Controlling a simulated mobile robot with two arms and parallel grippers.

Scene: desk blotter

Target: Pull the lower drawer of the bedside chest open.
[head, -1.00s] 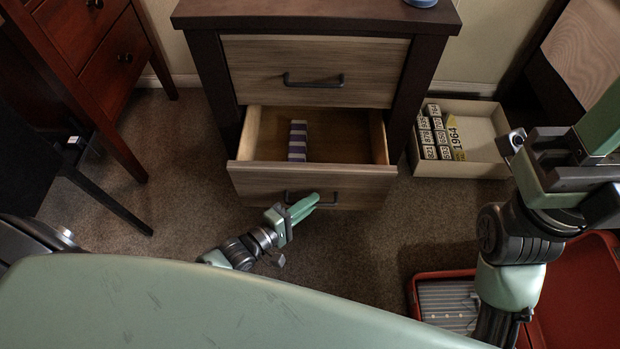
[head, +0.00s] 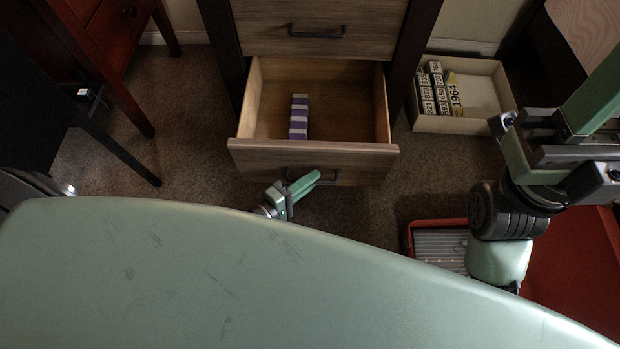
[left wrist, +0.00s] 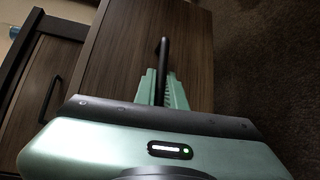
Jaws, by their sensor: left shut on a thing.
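The bedside chest (head: 222,45) stands ahead, with its upper drawer (head: 370,28) shut. The lower drawer (head: 365,161) is pulled out well, and its inside shows. A purple and white striped box (head: 299,117) lies in it. My left gripper (head: 305,183) is at the lower drawer's front, shut on its dark bar handle (head: 327,174). In the left wrist view the handle (left wrist: 163,55) stands between the two green fingers (left wrist: 163,88). My right gripper (head: 508,124) is raised at the right, clear of the chest; its fingertips are not clear enough to judge.
A cream box (head: 482,124) with several number plates sits on the floor right of the chest. An open red case (head: 410,226) lies at the lower right. A reddish wooden cabinet (head: 112,35) and a black chair-like piece (head: 40,115) stand left. Carpet is clear between.

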